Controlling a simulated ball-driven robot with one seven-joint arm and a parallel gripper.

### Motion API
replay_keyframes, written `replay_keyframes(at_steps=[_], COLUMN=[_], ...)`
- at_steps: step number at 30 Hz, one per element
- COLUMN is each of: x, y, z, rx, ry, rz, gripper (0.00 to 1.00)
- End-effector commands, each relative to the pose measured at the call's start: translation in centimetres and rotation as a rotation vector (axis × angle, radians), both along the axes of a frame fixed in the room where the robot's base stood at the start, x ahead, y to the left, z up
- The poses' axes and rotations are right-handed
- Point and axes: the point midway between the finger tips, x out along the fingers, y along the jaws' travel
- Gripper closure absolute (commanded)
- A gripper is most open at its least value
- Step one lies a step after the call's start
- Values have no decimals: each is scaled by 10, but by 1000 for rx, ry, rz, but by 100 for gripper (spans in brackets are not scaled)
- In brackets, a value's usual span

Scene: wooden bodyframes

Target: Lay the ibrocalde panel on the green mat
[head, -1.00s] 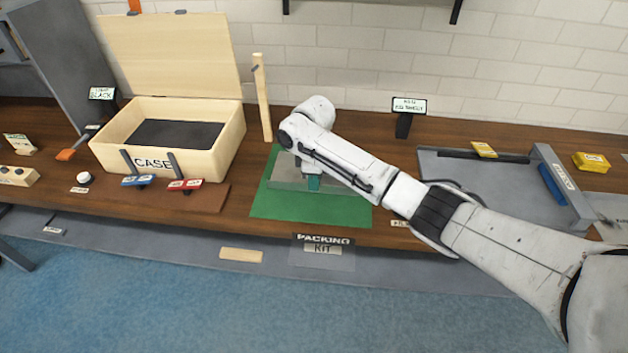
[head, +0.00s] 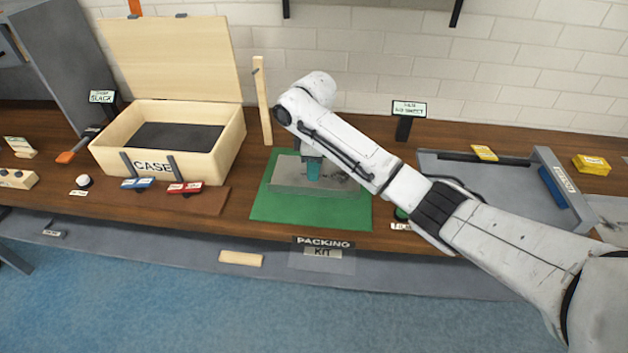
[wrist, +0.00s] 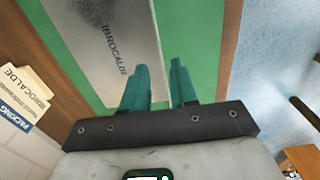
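The ibrocalde panel (head: 285,176) is a thin grey metal sheet. It lies on the green mat (head: 290,212), toward the mat's back part, and looks flat. In the wrist view the panel (wrist: 100,40) shows its printed name and a dark smudge, with green mat (wrist: 203,50) on both sides. My gripper (head: 313,170) has teal fingers and is just above the panel. In the wrist view the gripper's fingers (wrist: 160,82) stand apart with nothing seen held between them, near the panel's labelled end. The arm hides part of the panel's right side in the head view.
An open wooden case (head: 205,150) stands left of the mat, with an upright wooden strip (head: 262,100) between them. Blue (head: 138,183) and red (head: 186,187) pieces lie before the case. A grey tray-like fixture (head: 470,185) is right. A packing kit sign (head: 322,250) hangs at the front edge.

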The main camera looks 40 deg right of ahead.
Motion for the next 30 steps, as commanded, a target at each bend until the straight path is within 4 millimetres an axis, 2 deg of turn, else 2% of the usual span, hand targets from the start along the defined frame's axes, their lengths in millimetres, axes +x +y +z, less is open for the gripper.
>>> replay_keyframes(at_steps=[3,9,17,20,23,26,30], x=[1,0,0,0,1,-4,-26], y=[0,1,1,11,42,88,149], z=[24,50,59,53,37,14,-20], rx=[-1,0,1,13,53,115,203], ry=[-3,-1,1,-7,-34,-70,-112], rz=[1,0,0,2,0,-19,-87], gripper=[72,72,72,72,72,72,72])
